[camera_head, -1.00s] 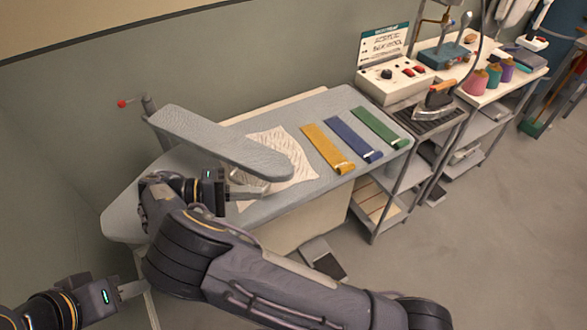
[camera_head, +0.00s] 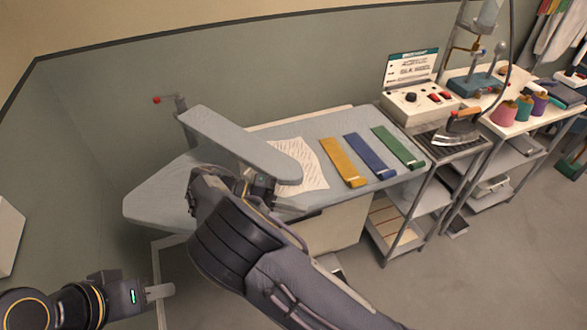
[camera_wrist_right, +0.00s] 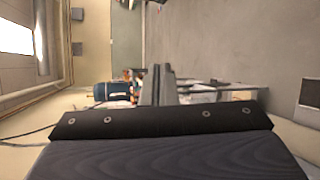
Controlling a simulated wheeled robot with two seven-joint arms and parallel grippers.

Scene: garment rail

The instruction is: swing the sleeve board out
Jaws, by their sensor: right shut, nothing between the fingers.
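The grey padded sleeve board (camera_head: 238,143) lies over the grey ironing table (camera_head: 150,200) in the head view. It slants from a post at the back left down to its rounded tip near the white cloth. My right gripper (camera_head: 290,207) is just below the board's tip, partly hidden by my own arm; I cannot tell whether it touches the board. In the right wrist view its fingers (camera_wrist_right: 158,85) are together with nothing between them. My left gripper (camera_head: 158,292) is low at the left, away from the board; its finger gap is not clear.
A patterned white cloth (camera_head: 310,165) and yellow (camera_head: 343,162), blue (camera_head: 370,155) and green (camera_head: 398,147) strips lie on the table. A red knob (camera_head: 157,99) stands out by the post. An iron (camera_head: 458,130) and control box (camera_head: 415,103) stand right.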

